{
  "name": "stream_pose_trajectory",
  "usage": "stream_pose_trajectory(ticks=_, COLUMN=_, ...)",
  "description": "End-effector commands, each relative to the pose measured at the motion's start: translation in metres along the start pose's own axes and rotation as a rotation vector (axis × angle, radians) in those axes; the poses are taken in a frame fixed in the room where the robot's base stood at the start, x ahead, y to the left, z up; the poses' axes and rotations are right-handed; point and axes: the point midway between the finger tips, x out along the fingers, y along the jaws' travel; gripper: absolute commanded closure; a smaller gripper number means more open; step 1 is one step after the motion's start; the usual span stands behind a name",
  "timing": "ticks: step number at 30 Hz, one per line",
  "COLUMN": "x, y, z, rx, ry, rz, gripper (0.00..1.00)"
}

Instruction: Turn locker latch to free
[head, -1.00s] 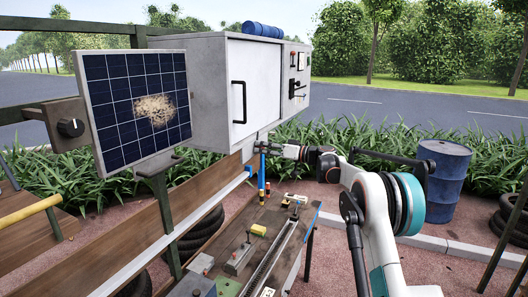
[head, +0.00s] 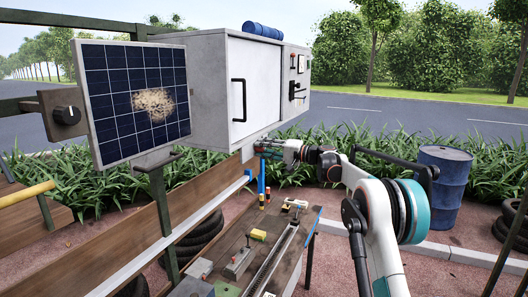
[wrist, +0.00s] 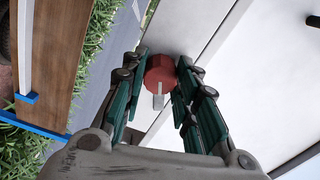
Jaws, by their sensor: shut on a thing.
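The locker latch is a round red knob (wrist: 160,70) with a pale pointer tab, on the pale locker face in the wrist view. The tab points toward the bottom of the picture. My gripper (wrist: 163,64) is shut on the knob, with a teal finger on either side of it. In the head view my gripper (head: 261,147) is at the lower edge of the white locker (head: 260,85), near the door's bottom corner. The knob is hidden there. The locker door with its black bar handle (head: 239,100) looks closed.
A solar panel (head: 135,100) with a brown patch stands left of the locker. A wooden bench (head: 225,245) with small tools and a rail lies below my arm. A control panel (head: 297,80) is on the locker's right side. A blue barrel (head: 443,180) stands at right.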

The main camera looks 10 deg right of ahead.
Motion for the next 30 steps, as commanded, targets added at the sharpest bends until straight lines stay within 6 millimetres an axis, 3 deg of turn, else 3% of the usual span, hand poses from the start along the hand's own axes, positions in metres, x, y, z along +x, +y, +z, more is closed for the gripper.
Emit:
stream_pose_trajectory(ticks=15, x=-0.0007, y=-0.0001, z=-0.0015, rx=0.370, ry=0.004, rz=-0.001, gripper=0.96)
stream_pose_trajectory(ticks=30, x=-0.0008, y=0.0000, z=-0.0015, rx=0.459, ry=0.004, rz=-0.001, gripper=0.96)
